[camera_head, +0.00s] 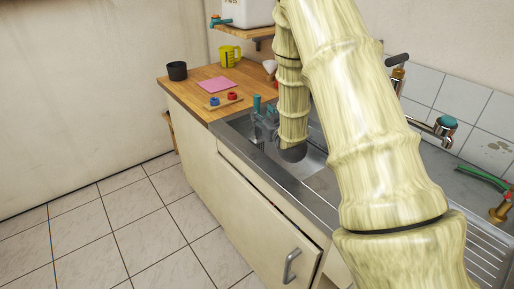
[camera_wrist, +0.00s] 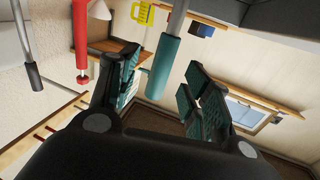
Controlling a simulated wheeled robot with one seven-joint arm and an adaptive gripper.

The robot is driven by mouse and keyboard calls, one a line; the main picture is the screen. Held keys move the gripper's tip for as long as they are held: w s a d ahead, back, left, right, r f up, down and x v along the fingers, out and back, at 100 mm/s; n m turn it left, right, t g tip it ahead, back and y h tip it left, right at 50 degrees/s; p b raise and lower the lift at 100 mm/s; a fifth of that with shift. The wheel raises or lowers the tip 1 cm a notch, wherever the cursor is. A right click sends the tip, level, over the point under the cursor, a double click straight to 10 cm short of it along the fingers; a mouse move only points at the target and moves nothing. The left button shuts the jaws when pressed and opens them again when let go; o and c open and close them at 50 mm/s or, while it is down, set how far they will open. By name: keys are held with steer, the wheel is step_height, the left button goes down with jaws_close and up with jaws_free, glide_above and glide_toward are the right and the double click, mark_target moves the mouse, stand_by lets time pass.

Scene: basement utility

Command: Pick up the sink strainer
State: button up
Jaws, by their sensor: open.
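A teal cylindrical handle (camera_head: 257,103) stands upright at the sink's left end in the head view. In the wrist view the teal handle (camera_wrist: 163,65) sits on a grey rod, in the space between my fingers. It may be the sink strainer's handle; no strainer basket can be made out. My gripper (camera_head: 265,124) reaches down over the sink's left part, with teal pads on its fingers. The wrist view shows my gripper (camera_wrist: 163,90) open, a finger on each side of the handle. I cannot tell whether either finger touches it.
The steel sink (camera_head: 240,130) is partly hidden by my arm. The wooden counter (camera_head: 205,95) holds a black cup (camera_head: 177,71), a yellow mug (camera_head: 230,56), a pink cloth (camera_head: 215,86) and small red and blue items. A teal-topped tap (camera_head: 445,127) stands right. The floor is clear.

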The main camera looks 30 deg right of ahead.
mark_target(258, 107)
steer(key=w, duration=0.2)
steer(key=w+p, duration=0.1)
steer(key=w, duration=0.1)
steer(key=shift+d+r, duration=0.2)
steer(key=shift+r, duration=0.2)
steer(key=shift+w+d+f+p, duration=0.15)
steer(key=shift+w+p, duration=0.15)
steer(key=shift+w, duration=0.25)
steer(key=shift+c, duration=0.5)
jaws_close()
